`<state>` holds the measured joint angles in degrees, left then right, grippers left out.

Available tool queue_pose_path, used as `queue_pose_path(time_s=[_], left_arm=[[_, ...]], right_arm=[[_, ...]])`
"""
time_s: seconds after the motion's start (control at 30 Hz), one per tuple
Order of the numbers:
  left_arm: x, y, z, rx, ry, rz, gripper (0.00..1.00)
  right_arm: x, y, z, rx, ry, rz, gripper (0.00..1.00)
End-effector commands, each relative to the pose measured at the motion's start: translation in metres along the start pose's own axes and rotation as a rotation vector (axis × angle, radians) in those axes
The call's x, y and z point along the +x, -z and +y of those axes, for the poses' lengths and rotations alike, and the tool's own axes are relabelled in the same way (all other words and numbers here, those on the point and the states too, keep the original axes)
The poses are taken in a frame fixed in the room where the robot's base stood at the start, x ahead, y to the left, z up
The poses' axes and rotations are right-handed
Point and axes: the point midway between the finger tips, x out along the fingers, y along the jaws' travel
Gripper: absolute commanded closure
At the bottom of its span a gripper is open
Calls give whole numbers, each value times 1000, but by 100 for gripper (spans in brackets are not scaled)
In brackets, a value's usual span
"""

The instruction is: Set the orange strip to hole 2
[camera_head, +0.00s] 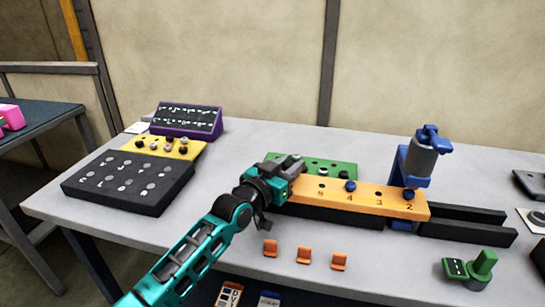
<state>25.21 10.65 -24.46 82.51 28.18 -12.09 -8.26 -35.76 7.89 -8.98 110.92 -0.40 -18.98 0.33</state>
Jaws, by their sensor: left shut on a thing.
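The orange strip (365,198) lies lengthwise along a dark rail (335,215) on the grey table. Digits 5, 4, 3 and 2 are printed on it from left to right. A blue knob (350,186) sits at the 4, and a blue piece (408,194) shows by the 2, beneath the blue stand. My left gripper (289,184) is shut on the left end of the strip and hides that end. My right gripper is not in view.
A blue stand with a grey cylinder (421,161) rises behind the strip's right end. A green board (340,167) lies behind the strip. Several orange clips (304,255) lie in front. A green device (480,266) stands front right; black (125,190), yellow and purple panels stand left.

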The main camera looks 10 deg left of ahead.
Motion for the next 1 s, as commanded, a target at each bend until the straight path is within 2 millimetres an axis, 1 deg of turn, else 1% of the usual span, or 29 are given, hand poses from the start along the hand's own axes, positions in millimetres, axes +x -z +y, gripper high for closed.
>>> queue_pose_path(time_s=[0.03,0.3,0.33,0.53,0.83,0.93,1.0], left_arm=[[2,12,0,3,3,27,100],[2,12,-1,4,3,27,100],[2,12,-1,5,3,27,66],[1,9,0,3,3,20,47],[-1,4,0,3,2,11,46],[-8,4,-1,3,3,10,46],[-17,3,0,4,3,9,46]], right_arm=[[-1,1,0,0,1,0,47],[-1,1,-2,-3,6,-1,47],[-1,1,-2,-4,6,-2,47],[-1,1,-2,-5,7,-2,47],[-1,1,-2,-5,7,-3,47],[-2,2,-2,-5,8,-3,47],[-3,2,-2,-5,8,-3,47]])
